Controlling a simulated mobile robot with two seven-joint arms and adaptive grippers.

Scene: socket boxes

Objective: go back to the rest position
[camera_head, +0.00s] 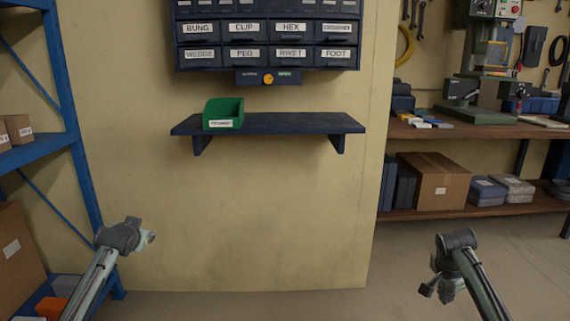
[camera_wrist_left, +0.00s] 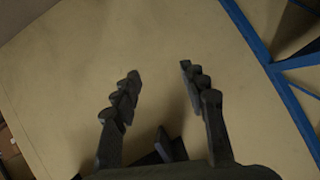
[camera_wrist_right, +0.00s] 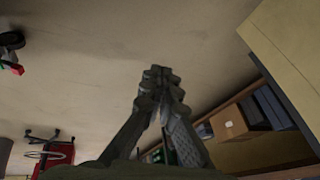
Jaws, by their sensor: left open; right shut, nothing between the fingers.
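My left arm comes in at the lower left of the head view, and its gripper (camera_head: 148,236) is small there. In the left wrist view the left gripper (camera_wrist_left: 160,75) has its two fingers wide apart with nothing between them, facing the plain wall. My right gripper (camera_head: 428,290) is at the lower right of the head view, in front of the floor. In the right wrist view the right gripper (camera_wrist_right: 160,72) has its fingertips together, with nothing held. Both grippers are apart from all objects.
A dark wall shelf (camera_head: 280,124) holds a green bin (camera_head: 223,114) below a labelled drawer cabinet (camera_head: 265,40). A blue rack (camera_head: 75,130) stands at the left. A wooden bench (camera_head: 470,130) at the right carries a drill press (camera_head: 487,70), with a cardboard box (camera_head: 432,182) below. Open floor lies at the lower right.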

